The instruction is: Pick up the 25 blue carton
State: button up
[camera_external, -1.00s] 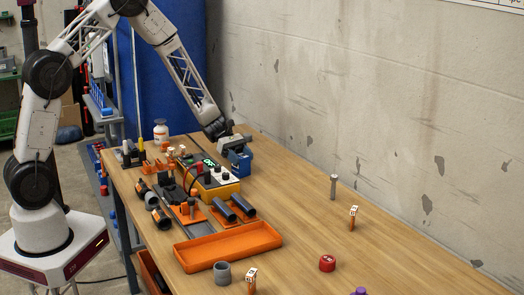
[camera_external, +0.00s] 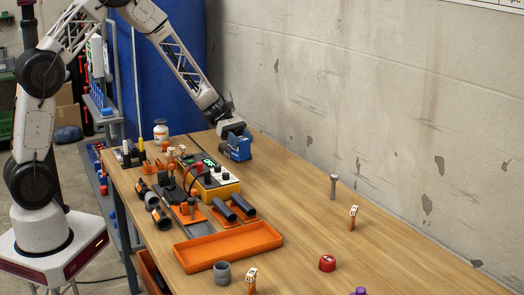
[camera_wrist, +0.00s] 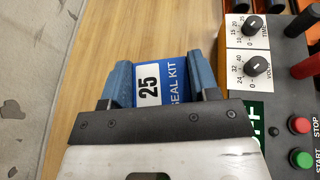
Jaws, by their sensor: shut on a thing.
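The blue carton (camera_wrist: 172,88) shows in the wrist view with a white label reading 25 and the words "SEAL KIT". My gripper (camera_wrist: 163,82) has its two blue fingers on either side of the carton, shut on it. In the external view the blue carton (camera_external: 238,150) is at the far end of the wooden table, under my gripper (camera_external: 234,137). I cannot tell whether its underside touches the table. The fingers and the gripper body hide part of it.
A yellow and black control box (camera_external: 208,180) with knobs and buttons stands close beside the carton. An orange tray (camera_external: 228,247), a red cap (camera_external: 327,263) and a grey ring (camera_external: 222,272) lie nearer the camera. The wall (camera_external: 370,110) runs behind the table. The table's right middle is largely clear.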

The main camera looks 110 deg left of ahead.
aim_at(241, 139)
jog(key=shift+r, duration=1.65)
